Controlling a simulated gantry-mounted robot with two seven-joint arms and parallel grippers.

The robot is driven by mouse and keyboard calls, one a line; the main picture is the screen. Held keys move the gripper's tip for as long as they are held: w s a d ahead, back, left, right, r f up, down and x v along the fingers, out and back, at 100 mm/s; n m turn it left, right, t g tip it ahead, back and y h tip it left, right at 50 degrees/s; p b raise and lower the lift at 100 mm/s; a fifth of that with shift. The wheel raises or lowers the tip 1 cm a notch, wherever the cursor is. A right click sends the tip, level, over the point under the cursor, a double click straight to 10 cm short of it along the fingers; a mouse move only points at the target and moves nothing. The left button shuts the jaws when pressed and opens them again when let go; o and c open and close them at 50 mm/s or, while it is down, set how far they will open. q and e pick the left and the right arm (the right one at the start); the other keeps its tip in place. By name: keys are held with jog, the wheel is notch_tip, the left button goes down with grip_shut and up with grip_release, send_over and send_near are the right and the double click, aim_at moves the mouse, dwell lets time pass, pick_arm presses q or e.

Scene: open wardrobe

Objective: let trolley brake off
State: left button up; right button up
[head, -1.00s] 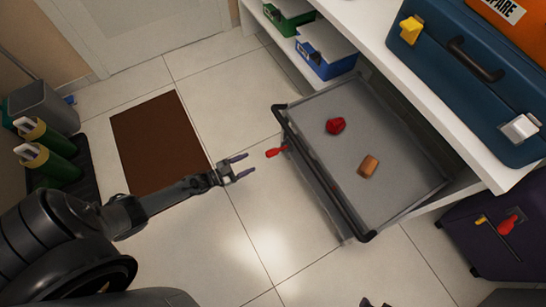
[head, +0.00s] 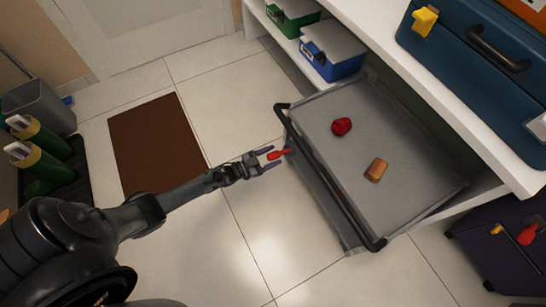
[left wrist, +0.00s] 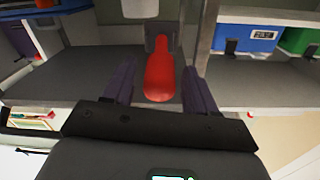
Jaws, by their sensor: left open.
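The grey trolley (head: 350,205) stands on the tiled floor with its black handle bar along its left side. The red brake lever (head: 279,154) sticks out from the trolley's left side, below the handle. My left gripper (head: 268,160) is open, with its fingertips at the lever. In the left wrist view the red lever (left wrist: 159,76) lies between the two dark fingers of the left gripper (left wrist: 158,88), with a gap on each side. My right gripper is not in view.
A red object (head: 341,126) and a brown block (head: 376,169) lie on the trolley's top. A white shelf unit with a blue case (head: 480,60) runs along the right.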

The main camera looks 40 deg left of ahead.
pick_arm(q)
jog(key=shift+w+d, duration=0.2)
jog(key=shift+w, duration=0.2)
grip_shut()
